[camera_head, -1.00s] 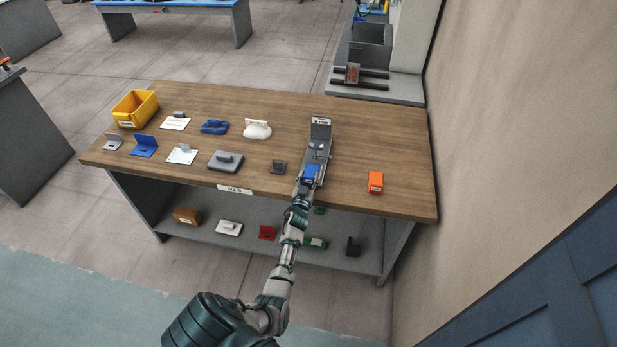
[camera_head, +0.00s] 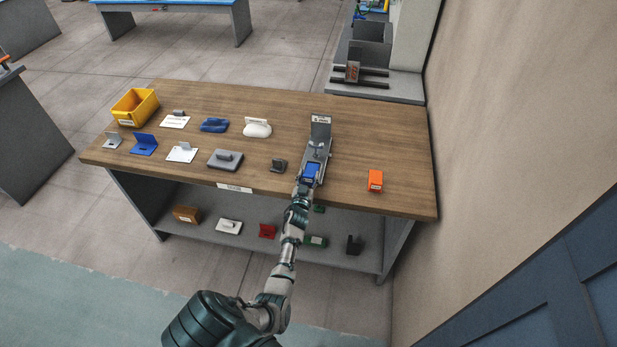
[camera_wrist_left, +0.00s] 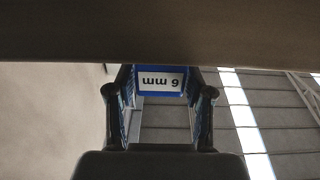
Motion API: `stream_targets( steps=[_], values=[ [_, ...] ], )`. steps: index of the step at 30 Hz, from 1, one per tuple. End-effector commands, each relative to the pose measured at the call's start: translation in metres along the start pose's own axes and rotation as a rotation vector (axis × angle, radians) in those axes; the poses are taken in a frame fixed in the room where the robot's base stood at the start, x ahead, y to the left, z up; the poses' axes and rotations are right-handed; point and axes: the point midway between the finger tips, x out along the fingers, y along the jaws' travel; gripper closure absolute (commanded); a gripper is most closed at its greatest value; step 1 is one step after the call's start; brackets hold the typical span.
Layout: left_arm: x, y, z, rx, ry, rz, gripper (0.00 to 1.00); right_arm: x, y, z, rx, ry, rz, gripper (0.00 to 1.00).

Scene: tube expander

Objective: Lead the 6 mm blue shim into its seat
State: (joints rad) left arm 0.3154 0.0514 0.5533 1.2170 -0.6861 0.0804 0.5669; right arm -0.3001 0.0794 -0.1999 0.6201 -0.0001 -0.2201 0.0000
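The blue shim (camera_head: 312,170) is at the near end of a grey metal fixture (camera_head: 317,152) on the wooden bench. The fixture has an upright, labelled plate at its far end and a small post in its middle. My left gripper (camera_head: 307,183) reaches the shim from the near side. In the left wrist view the shim (camera_wrist_left: 160,79) shows an upside-down "6 mm" label between the two fingers, which appear closed on its sides. The shim's underside and its contact with the fixture are hidden. My right gripper is out of view.
An orange block (camera_head: 376,181) stands to the right of the fixture, and a small dark bracket (camera_head: 278,165) close to its left. Several blocks and plates and a yellow bin (camera_head: 135,107) occupy the left of the bench (camera_head: 380,130). The bench's right side is mostly clear.

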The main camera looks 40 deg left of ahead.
Motion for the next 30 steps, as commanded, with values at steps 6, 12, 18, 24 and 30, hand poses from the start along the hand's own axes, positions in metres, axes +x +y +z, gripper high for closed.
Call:
stream_targets(
  steps=[6,12,18,24,30],
  values=[
    [0.000,0.000,0.000,0.000,0.000,0.000,0.40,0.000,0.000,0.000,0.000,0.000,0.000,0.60],
    [0.000,0.000,0.000,0.000,0.000,0.000,0.40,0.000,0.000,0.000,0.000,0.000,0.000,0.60],
    [-0.002,0.000,0.000,0.000,-0.001,0.000,0.40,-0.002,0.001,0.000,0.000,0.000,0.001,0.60],
    [-0.008,0.000,0.000,-0.001,-0.001,0.000,0.40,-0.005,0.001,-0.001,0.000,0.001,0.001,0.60],
    [-0.014,0.000,-0.001,-0.001,-0.001,-0.001,0.40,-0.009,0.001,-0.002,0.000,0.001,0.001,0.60]
  ],
)
